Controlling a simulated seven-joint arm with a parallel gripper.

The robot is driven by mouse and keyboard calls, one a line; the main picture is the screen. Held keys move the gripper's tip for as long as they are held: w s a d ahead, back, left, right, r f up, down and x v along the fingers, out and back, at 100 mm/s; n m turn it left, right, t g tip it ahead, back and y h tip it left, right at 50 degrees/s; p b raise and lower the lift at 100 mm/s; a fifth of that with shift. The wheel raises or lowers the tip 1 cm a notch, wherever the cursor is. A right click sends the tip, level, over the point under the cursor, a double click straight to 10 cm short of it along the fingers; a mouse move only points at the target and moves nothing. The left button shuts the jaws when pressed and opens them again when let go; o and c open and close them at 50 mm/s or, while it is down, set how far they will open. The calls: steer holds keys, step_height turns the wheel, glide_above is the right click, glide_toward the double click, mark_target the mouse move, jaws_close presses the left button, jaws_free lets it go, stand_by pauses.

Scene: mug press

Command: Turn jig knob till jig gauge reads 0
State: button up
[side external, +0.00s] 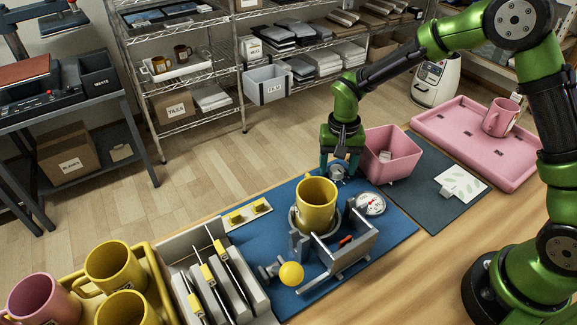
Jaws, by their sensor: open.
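The jig (345,257) is a grey metal fixture on a blue mat, with a yellow mug (317,206) seated upright in it. The jig gauge (371,204) is a round white dial at the mug's right; its reading is too small to tell. A grey round part that looks like the jig knob (337,171) shows behind the mug, at my gripper. My gripper (340,176) points down there, open, its fingers beside this part; I cannot tell whether they touch it. The fingertips are partly hidden.
A yellow ball handle (291,274) sticks out at the jig's front left. A pink bin (391,154) stands close to the right of my gripper. A pink tray (462,120) holds a pink mug (500,117). A grey rack (222,283) and a yellow crate (163,285) with mugs stand left.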

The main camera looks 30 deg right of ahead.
steer(key=shift+f, duration=0.1)
steer(key=c, duration=1)
steer(key=shift+c, duration=0.2)
steer(key=shift+n, duration=0.4)
steer(key=n, duration=0.3)
steer(key=shift+n, duration=0.3)
steer(key=n, duration=0.4)
steer(key=shift+d+n, duration=0.1)
steer(key=shift+n, duration=0.2)
steer(key=n, duration=0.4)
steer(key=shift+n, duration=2.5)
